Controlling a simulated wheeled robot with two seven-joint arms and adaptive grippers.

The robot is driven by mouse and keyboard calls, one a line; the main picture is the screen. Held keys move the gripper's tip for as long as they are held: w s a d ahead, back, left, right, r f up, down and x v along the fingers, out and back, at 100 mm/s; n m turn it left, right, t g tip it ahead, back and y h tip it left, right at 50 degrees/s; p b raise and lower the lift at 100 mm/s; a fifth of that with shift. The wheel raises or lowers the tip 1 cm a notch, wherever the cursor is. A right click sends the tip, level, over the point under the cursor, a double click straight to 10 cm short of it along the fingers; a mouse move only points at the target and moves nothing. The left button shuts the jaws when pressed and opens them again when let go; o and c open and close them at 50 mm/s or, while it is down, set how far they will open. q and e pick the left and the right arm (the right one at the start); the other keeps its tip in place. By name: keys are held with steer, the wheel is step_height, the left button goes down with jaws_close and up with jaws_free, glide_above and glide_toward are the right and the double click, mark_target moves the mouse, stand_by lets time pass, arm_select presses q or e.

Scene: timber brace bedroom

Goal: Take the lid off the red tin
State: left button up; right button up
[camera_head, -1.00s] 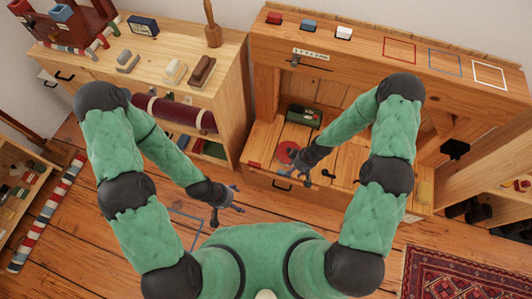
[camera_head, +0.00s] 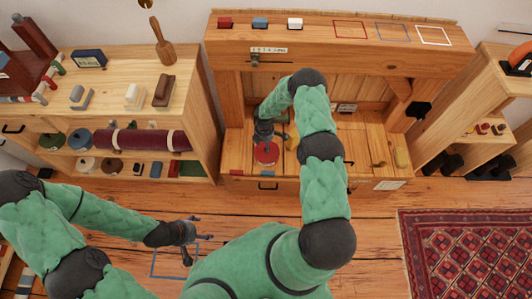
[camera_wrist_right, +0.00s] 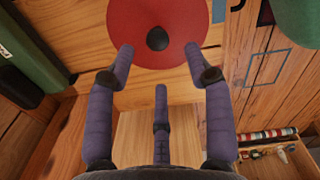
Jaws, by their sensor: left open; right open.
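The red tin (camera_head: 266,154) stands on the low wooden shelf of the workbench, near its front edge. Its round red lid (camera_wrist_right: 182,50) with a dark knob (camera_wrist_right: 157,38) fills the top of the right wrist view. My right gripper (camera_head: 265,134) is at the tin, partly covering it in the head view. It is open, and in the right wrist view its three fingers (camera_wrist_right: 160,62) are spread, two fingertips overlapping the lid's lower edge. Contact cannot be told. My left gripper (camera_head: 190,240) is open and empty above the floor, away from the tin.
The bench's upper top (camera_head: 320,42) overhangs the shelf, with small blocks and coloured outlines on it. A dark green object (camera_wrist_right: 22,52) is left of the lid. Shelving (camera_head: 185,110) stands left; a rug (camera_head: 465,250) lies right.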

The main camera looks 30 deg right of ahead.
steer(key=shift+s+d+f+b, duration=0.15)
steer(key=shift+f+b, duration=0.3)
steer(key=shift+f, duration=0.45)
steer(key=shift+d+f+b, duration=0.15)
steer(key=shift+f+b, duration=0.3)
steer(key=shift+f, duration=0.45)
steer(key=shift+s+d+f+b, duration=0.15)
steer(key=shift+f+b, duration=0.3)
steer(key=shift+f, duration=0.45)
steer(key=shift+w, duration=0.1)
jaws_close()
